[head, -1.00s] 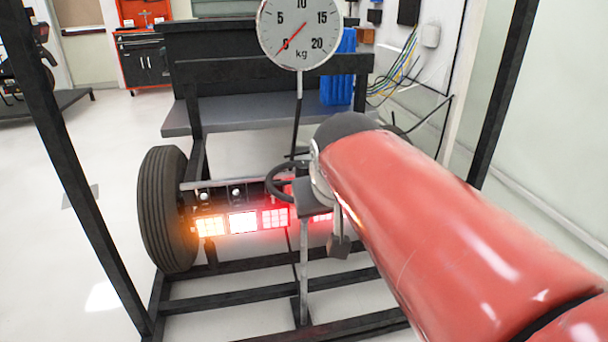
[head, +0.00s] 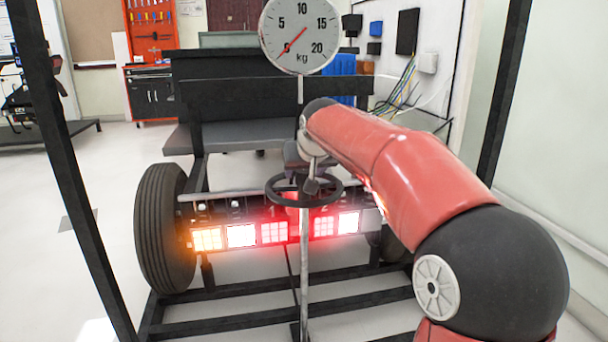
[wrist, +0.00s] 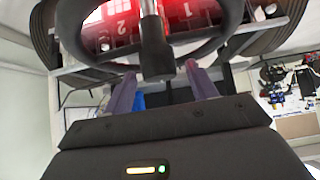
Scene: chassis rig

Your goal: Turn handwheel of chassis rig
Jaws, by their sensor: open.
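The handwheel (head: 272,198) is a black ring on an upright grey post, in the middle of the head view. In the wrist view its dark rim (wrist: 80,52) crosses the top. A black cylindrical part (wrist: 155,50) of it points down toward my gripper (wrist: 160,70). My two purple-grey fingers are open, one on each side of this part. I cannot tell whether they touch it. The fingers are hard to make out there.
A round kg dial (head: 299,36) stands above the wheel, its needle near zero. Behind is a lit lamp bar (head: 258,234) on the black chassis frame, with a tyre (head: 165,228) at the left. Dark uprights (head: 75,170) flank the rig. The floor at left is mostly clear.

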